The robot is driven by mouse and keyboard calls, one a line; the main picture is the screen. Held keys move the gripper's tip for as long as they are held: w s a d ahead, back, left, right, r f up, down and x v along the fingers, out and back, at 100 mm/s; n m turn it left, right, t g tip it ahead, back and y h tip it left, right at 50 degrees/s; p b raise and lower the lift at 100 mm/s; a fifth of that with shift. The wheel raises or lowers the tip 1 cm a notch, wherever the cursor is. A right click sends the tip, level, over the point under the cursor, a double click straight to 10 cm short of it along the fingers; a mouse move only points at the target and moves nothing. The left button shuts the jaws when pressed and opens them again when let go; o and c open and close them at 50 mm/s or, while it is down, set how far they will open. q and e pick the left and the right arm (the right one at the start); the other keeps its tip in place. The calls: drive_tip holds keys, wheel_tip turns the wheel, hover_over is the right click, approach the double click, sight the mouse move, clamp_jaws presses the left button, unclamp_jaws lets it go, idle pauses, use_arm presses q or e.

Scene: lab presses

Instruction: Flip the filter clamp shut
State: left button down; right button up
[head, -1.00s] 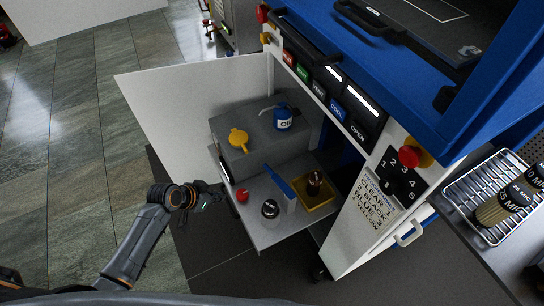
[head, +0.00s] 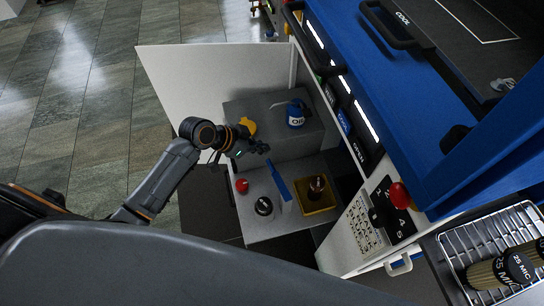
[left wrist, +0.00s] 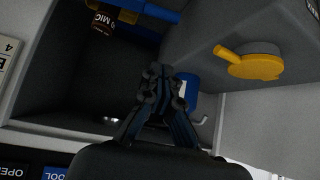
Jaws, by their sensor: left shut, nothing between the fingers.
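A blue bar (head: 279,181), which looks like the clamp's lever, stands up tilted on the grey shelf (head: 264,230). Right of it, a dark filter (head: 318,184) stands in a yellow tray (head: 322,209). The left wrist view shows the filter (left wrist: 104,20) and a blue bar (left wrist: 160,11) at the top. My left gripper (head: 262,148) is shut and empty, above the shelf and up-left of the blue bar, apart from it. It also shows in the left wrist view (left wrist: 160,72). My right gripper is not in view.
A grey block (head: 305,139) carries a blue oil can (head: 295,114) and a yellow part (head: 249,126), partly hidden by my arm. A red knob (head: 242,185) and black knob (head: 264,206) stand on the shelf. The open white door (head: 215,75) is behind my arm.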

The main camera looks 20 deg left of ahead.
sight(270, 161)
use_arm(q)
drive_tip(key=x, duration=1)
drive_tip(key=s+a, duration=0.1)
drive_tip(key=s+a+p, duration=0.1)
drive_tip(key=shift+s+a+f, duration=0.35)
drive_tip(key=shift+s+f, duration=0.05)
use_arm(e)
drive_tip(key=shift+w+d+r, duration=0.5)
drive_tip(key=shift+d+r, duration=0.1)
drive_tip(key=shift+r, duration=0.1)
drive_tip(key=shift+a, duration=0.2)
use_arm(q)
drive_tip(key=shift+a, duration=0.15)
